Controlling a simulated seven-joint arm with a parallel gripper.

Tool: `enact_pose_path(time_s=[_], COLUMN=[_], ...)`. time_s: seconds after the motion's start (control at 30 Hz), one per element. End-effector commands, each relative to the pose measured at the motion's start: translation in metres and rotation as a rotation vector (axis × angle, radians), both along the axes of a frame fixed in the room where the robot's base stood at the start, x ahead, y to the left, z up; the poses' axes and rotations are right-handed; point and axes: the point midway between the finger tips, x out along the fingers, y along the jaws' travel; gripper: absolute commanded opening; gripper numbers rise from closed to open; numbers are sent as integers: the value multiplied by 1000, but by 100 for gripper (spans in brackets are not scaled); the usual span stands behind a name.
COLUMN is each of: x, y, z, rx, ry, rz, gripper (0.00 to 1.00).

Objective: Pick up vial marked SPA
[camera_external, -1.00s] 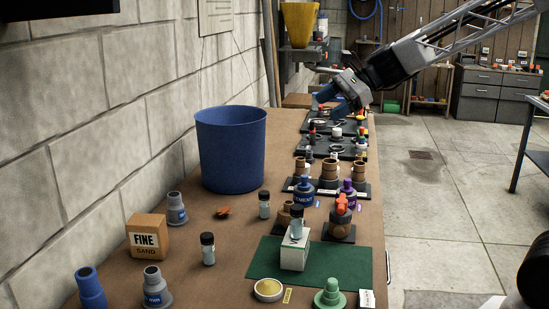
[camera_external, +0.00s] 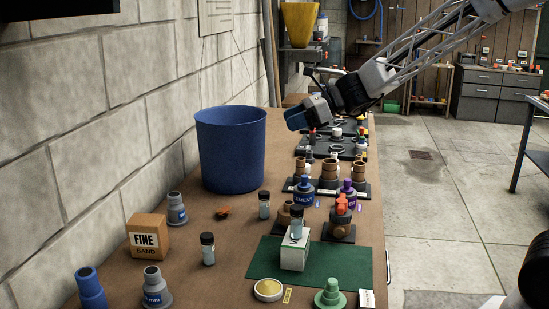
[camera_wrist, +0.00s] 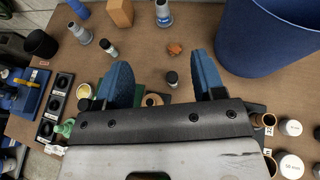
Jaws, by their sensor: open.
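Three black-capped clear vials show in the external view. One vial (camera_external: 264,205) stands on the bench right of the blue bin's front, another vial (camera_external: 208,249) stands nearer the camera by the sand box, and a third vial (camera_external: 296,229) stands on a white box (camera_external: 293,252). Their markings are too small to read, so I cannot tell which is SPA. Two vials show in the wrist view, one upper left (camera_wrist: 109,48) and one between my fingers' lines of sight (camera_wrist: 172,80). My gripper (camera_external: 297,118) is open and empty, high above the bench; its blue fingers (camera_wrist: 162,78) are spread apart.
A tall blue bin (camera_external: 231,150) stands by the wall. A FINE SAND box (camera_external: 148,238), grey fittings (camera_external: 177,209), a blue fitting (camera_external: 90,288) and a green mat (camera_external: 268,270) crowd the near bench. Wooden cups (camera_external: 329,172) and black trays stand farther back. Bare bench lies around the front vials.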

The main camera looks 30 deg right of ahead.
Motion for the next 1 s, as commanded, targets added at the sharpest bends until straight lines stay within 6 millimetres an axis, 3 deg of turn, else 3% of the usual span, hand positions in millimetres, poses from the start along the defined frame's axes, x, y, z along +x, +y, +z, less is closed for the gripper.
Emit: enact_pose_path(time_s=[0.27, 0.6, 0.8, 1.0], x=[0, 0, 0, 0], y=[0, 0, 0, 0], z=[-66, -169, -194, -196], rx=[-2, -2, -1, -1], ry=[5, 5, 1, -2], rz=[1, 1, 1, 1], gripper=[63, 63, 63, 63])
